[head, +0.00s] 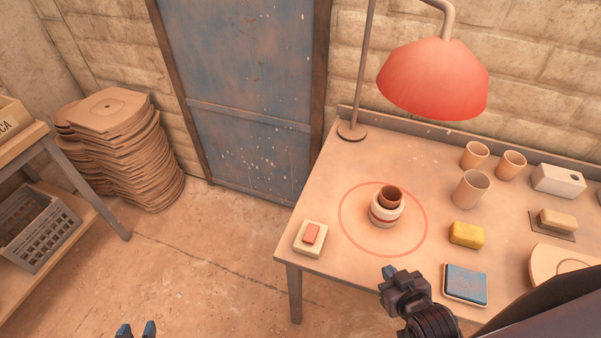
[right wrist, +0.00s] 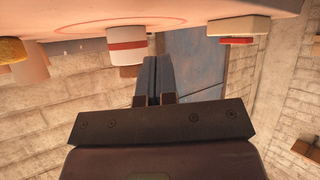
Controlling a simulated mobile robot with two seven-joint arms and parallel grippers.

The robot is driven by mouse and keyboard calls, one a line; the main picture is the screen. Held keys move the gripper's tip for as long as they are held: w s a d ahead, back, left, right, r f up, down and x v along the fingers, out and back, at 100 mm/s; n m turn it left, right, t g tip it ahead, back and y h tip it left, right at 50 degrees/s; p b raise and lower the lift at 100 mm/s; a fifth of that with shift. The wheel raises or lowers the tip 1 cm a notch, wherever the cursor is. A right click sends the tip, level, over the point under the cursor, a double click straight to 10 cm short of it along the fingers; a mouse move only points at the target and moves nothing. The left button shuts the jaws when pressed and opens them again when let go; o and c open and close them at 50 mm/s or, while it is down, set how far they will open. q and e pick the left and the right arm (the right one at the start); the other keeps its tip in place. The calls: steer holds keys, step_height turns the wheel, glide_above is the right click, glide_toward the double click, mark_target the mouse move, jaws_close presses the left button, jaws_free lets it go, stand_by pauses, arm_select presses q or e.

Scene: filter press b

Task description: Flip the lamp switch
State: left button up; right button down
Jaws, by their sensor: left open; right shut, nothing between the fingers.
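The lamp switch (head: 312,234) is a red rocker on a cream block at the table's near left corner. It also shows near the top of the right wrist view (right wrist: 237,40), where the picture is upside down. The lamp (head: 433,82) has a red shade and stands at the back of the table. My right gripper (head: 387,273) is above the table's front edge, right of the switch and apart from it. Its fingers (right wrist: 153,68) are shut and empty. My left gripper (head: 137,330) is open at the bottom edge, away from the table; only its fingertips show.
A striped jar with a brown cup (head: 388,203) stands inside a red ring on the table (head: 335,190). A yellow sponge (head: 466,234), a blue pad (head: 465,284) and several cups are to the right. The tabletop between switch and jar is clear.

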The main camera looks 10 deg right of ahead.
steer(key=shift+n+t, duration=0.4)
steer(key=shift+t, duration=0.1)
steer(key=w+r, duration=0.2)
steer(key=w, duration=0.1)
steer(key=w+r, duration=0.1)
steer(key=shift+w+a+r, duration=0.1)
steer(key=shift+w+r, duration=0.15)
steer(key=shift+w, duration=0.15)
steer(key=w+a+r+n+g+y+p, duration=0.25)
steer(key=w+a+r+n+y, duration=0.65)
steer(key=w+a+r+n, duration=0.45)
steer(key=s+d+f+m+g+h+p, duration=0.1)
steer(key=s+d+f+m+g, duration=0.3)
steer(key=s, duration=0.5)
steer(key=shift+s+d+f+g+p, duration=0.35)
steer(key=shift+d+f+g, duration=0.25)
steer(key=shift+d, duration=0.45)
